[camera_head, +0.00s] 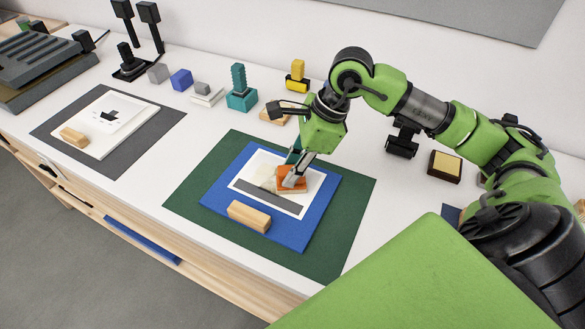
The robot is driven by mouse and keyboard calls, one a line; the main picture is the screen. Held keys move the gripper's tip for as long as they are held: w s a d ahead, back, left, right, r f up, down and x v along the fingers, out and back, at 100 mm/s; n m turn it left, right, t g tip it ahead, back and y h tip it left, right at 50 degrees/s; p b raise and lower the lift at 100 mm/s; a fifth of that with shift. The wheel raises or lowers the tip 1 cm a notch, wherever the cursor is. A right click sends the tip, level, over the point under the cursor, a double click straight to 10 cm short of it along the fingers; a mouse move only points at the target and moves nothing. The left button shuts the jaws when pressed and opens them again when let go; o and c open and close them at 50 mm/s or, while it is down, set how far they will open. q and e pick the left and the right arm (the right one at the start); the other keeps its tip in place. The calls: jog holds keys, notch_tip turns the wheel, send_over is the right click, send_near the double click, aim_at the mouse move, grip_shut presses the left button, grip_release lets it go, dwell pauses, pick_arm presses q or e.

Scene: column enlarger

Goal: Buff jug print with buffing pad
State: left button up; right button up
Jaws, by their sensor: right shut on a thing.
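The jug print (246,183) is a white sheet with a pale shape and a grey band. It lies on a blue board (222,193) on a dark green mat (184,197). My right gripper (291,180) reaches down over the print's right part. It is shut on an orange-red pad (284,187), which appears to rest on the print. The fingers and pad hide part of the picture, and exact contact is hard to tell. My left gripper is not in view.
A wooden block (248,216) lies on the blue board's front part. Another print (102,142) with a wooden block (74,137) lies on a grey mat at left. Small blocks and a teal holder (241,100) stand behind. A yellow-topped block (445,163) sits at right.

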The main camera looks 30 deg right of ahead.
jog(key=shift+w+a+r+p, duration=0.15)
jog(key=shift+w+a, duration=0.2)
jog(key=shift+w, duration=0.25)
jog(key=shift+w+a+f+p, duration=0.15)
jog(key=shift+w+a, duration=0.15)
jog(key=shift+w, duration=0.25)
jog(key=shift+w+a, duration=0.3)
jog(key=shift+w, duration=0.25)
jog(key=shift+w+a, duration=0.3)
jog(key=shift+w, duration=0.35)
jog(key=shift+w+a, duration=0.45)
jog(key=shift+w, duration=0.35)
jog(key=shift+w+a, duration=0.45)
jog(key=shift+w, duration=0.3)
jog(key=shift+w+a, duration=0.45)
jog(key=shift+w, duration=0.35)
jog(key=shift+s+d+f+b, duration=0.1)
jog(key=shift+s+d+b, duration=0.4)
jog(key=shift+s, duration=0.5)
jog(key=shift+s+d+f+b, duration=0.1)
jog(key=shift+s+d+b, duration=0.15)
jog(key=shift+s+d, duration=0.55)
jog(key=shift+s+r, duration=0.15)
jog(key=shift+s, duration=0.5)
jog(key=shift+s+d, duration=0.1)
jog(key=shift+d, duration=0.05)
